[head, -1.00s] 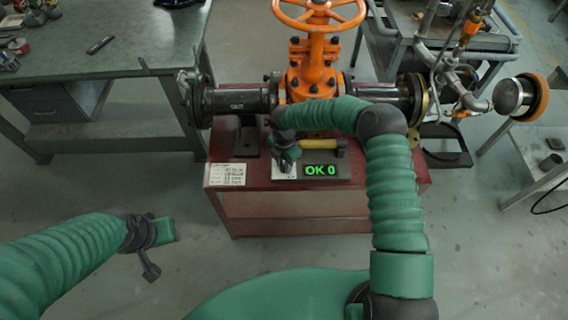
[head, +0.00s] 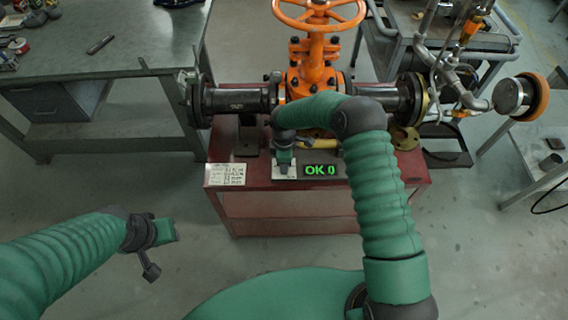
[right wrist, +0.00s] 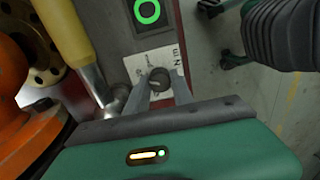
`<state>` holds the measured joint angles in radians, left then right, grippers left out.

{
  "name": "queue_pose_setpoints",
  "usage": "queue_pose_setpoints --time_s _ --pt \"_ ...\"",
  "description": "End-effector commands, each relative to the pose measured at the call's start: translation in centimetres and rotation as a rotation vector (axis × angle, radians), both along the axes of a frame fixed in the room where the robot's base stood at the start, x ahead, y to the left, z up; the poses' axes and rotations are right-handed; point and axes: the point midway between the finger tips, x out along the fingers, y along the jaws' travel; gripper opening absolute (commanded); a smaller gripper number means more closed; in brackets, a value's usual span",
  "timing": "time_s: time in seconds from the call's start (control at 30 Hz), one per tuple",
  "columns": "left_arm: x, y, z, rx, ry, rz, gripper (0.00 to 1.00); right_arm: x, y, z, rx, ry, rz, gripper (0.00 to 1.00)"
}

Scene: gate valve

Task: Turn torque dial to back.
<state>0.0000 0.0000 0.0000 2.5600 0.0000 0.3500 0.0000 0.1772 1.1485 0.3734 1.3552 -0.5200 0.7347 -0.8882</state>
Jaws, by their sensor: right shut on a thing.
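The torque dial (right wrist: 159,77) is a small grey knob on a white plate (right wrist: 160,64) marked "N m" in the right wrist view. My right gripper (right wrist: 159,82) is shut on it, one finger on each side. In the head view my right gripper (head: 284,166) points down at the plate left of the green "OK 0" display (head: 320,170) and hides the dial. My left gripper (head: 163,230) hangs away from the bench at lower left; its fingers do not show clearly.
The red bench (head: 270,205) carries an orange gate valve (head: 312,75) with dark pipes. A yellow handle (right wrist: 64,30) lies close beside my right gripper. A workbench (head: 120,40) stands at left, and a pipe rig with an orange-rimmed gauge (head: 512,97) at right.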

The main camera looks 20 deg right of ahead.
Motion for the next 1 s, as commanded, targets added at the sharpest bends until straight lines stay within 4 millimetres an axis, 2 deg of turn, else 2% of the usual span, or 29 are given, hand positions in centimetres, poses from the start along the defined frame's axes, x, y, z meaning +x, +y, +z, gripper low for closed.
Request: queue_pose_setpoints --time_s 0.6,1.0 --pt "0.00 0.00 -0.25 0.000 0.000 0.000 0.36 0.27 0.02 0.13 0.001 -0.008 -0.555 0.00" --pt "0.00 0.00 -0.32 0.000 0.000 0.000 0.36 0.28 0.04 0.12 0.003 -0.008 -0.751 0.00"
